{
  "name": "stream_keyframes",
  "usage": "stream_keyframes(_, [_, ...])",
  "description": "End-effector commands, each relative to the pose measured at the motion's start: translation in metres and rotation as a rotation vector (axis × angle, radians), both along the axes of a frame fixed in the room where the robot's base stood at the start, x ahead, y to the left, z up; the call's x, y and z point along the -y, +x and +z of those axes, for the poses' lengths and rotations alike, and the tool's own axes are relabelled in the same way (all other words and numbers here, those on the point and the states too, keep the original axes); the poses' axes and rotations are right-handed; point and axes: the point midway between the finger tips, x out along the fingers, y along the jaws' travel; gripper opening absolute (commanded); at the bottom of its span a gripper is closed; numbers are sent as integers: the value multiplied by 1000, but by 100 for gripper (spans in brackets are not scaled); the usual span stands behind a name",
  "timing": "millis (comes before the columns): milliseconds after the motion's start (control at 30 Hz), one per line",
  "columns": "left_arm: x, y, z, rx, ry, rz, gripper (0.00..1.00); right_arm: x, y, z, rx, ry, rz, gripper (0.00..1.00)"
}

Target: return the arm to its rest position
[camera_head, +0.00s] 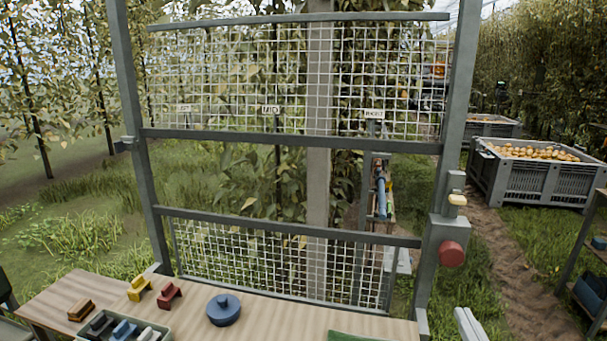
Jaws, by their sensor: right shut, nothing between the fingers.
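My right gripper (468,323) shows only as its pale fingers at the bottom edge, right of the table's end. The fingers are together with nothing between them, and the rest of that arm is out of the picture. It is apart from the metal frame (430,260) on its left and touches nothing I can see. My left gripper is not in view.
A wooden table (285,312) holds a blue round object (223,310), a tray (165,318) with several clips, and yellow (139,288) and red (169,294) clips. The mesh-panelled frame stands behind, with a red knob (451,253). A crate of pears (530,183) stands at right.

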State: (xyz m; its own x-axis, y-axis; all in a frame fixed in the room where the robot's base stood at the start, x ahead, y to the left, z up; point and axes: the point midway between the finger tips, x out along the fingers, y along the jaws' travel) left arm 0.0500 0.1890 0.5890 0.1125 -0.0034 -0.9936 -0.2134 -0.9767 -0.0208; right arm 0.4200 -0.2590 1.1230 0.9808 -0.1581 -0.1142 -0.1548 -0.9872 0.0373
Motion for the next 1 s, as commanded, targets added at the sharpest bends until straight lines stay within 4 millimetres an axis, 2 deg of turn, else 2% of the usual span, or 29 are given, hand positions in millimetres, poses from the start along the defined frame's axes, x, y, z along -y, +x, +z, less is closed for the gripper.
stream_keyframes(33, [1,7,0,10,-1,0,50,-8,-7,-18,-81,4,16,0])
stream_keyframes(100, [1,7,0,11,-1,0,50,-21,-21,-45,-212,12,41,0])
stream_keyframes(167, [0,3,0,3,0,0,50,-32,-36,-69,-329,18,63,0])
stream_keyframes(300, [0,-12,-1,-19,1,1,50,-57,-82,-117,-601,20,119,0])
stream_keyframes(500, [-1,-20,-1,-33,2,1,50,-82,-149,-157,-909,12,189,0])
stream_keyframes(700, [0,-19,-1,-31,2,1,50,-98,-212,-177,-1159,-3,250,0])
stream_keyframes(1000, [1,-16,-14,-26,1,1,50,-99,-200,-264,-1194,-2,250,0])
